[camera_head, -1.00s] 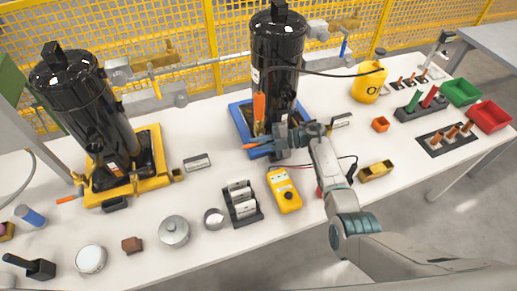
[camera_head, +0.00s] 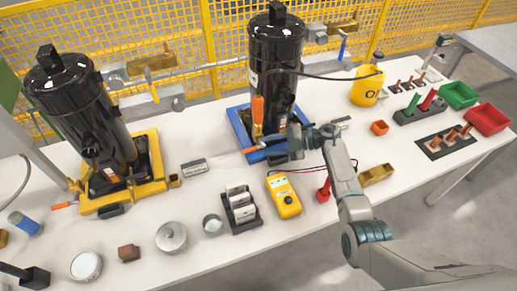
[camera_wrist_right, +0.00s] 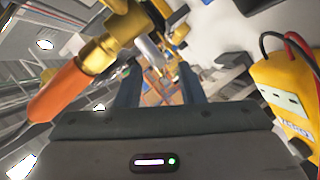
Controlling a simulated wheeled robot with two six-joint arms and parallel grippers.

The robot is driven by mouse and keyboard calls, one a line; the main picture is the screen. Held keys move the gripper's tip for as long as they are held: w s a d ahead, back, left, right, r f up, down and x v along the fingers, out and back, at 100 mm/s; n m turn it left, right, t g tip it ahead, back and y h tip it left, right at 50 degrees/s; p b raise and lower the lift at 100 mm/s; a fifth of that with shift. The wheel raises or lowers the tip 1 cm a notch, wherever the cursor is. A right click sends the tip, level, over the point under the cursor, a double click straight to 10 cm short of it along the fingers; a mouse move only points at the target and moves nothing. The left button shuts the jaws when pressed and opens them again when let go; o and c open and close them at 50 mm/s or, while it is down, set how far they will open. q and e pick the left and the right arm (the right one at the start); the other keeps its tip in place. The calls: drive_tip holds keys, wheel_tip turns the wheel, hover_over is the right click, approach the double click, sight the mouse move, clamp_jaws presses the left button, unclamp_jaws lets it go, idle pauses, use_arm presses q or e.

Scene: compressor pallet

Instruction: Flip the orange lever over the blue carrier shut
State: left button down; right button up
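The orange lever (camera_head: 258,110) stands upright on a brass fitting in front of the black compressor (camera_head: 277,60), over the blue carrier (camera_head: 240,118). In the right wrist view the lever (camera_wrist_right: 62,88) is large at the left, tilted, joined to its brass body (camera_wrist_right: 108,45). My right gripper (camera_head: 272,146) is just below and right of the lever, at the carrier's front edge. In the wrist view its two fingers (camera_wrist_right: 160,88) are apart with a gap between them, and the lever lies outside that gap. My left gripper is not in view.
A second compressor (camera_head: 75,100) stands on a yellow carrier (camera_head: 150,160) at the left. A yellow meter (camera_head: 284,195) with leads, a black holder (camera_head: 241,210) and several metal tins stand in front. Colored bins are at the right.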

drive_tip(key=b+v, duration=0.1)
drive_tip(key=v, duration=0.5)
drive_tip(key=shift+d+f, duration=0.1)
drive_tip(key=shift+d, duration=0.05)
